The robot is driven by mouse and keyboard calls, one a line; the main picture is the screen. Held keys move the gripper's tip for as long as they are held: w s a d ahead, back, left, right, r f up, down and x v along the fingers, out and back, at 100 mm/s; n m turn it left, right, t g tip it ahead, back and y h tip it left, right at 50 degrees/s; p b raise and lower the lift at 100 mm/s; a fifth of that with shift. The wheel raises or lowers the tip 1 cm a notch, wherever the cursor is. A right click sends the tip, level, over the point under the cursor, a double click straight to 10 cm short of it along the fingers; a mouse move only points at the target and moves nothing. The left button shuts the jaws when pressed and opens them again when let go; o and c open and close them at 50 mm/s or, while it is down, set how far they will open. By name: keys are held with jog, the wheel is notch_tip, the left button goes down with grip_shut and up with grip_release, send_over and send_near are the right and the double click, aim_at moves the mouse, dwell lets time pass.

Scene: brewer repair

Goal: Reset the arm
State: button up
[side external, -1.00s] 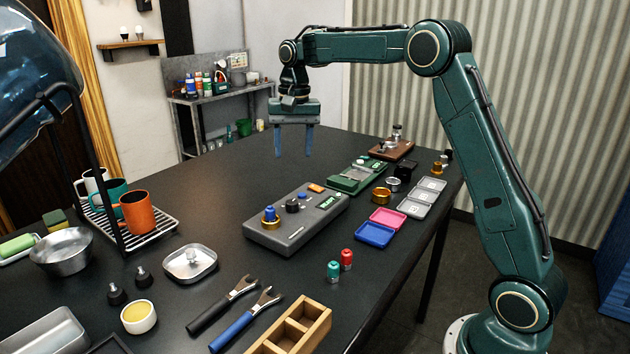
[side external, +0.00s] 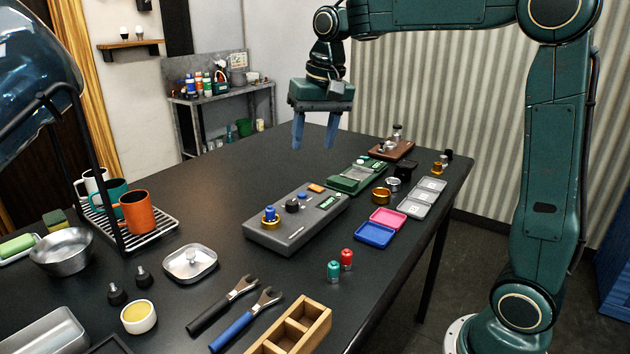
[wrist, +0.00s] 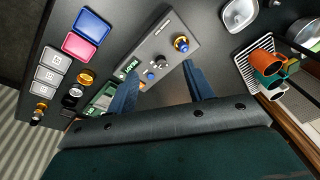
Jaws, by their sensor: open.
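My gripper (side external: 314,136) is open and empty, with its two blue fingers pointing down, high above the back part of the dark table (side external: 215,180). In the wrist view my gripper (wrist: 160,90) has its fingers spread apart with nothing between them touching either one. Below it in that view is the grey brewer unit (wrist: 155,48) with a blue and brass knob; in the side view the grey brewer unit (side external: 292,222) lies flat mid-table, well clear of the fingers. My arm is folded back and raised.
A green unit (side external: 357,177) and a brown unit (side external: 392,149) stand at the back right. Pink (side external: 388,218) and blue (side external: 375,235) trays lie near the right edge. A rack with mugs (side external: 138,213) is at left. Wrenches (side external: 245,318) and a wooden box (side external: 300,325) are in front.

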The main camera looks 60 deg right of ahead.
jog(key=s+a+f+n+t, duration=0.1)
jog(key=s+a+f+n, duration=0.1)
jog(key=s, duration=0.9)
jog(key=s+a+f+n+t, duration=0.2)
jog(key=s+a+f+n, duration=0.1)
jog(key=s, duration=0.9)
jog(key=shift+a+n, duration=0.25)
jog(key=shift+n, duration=0.35)
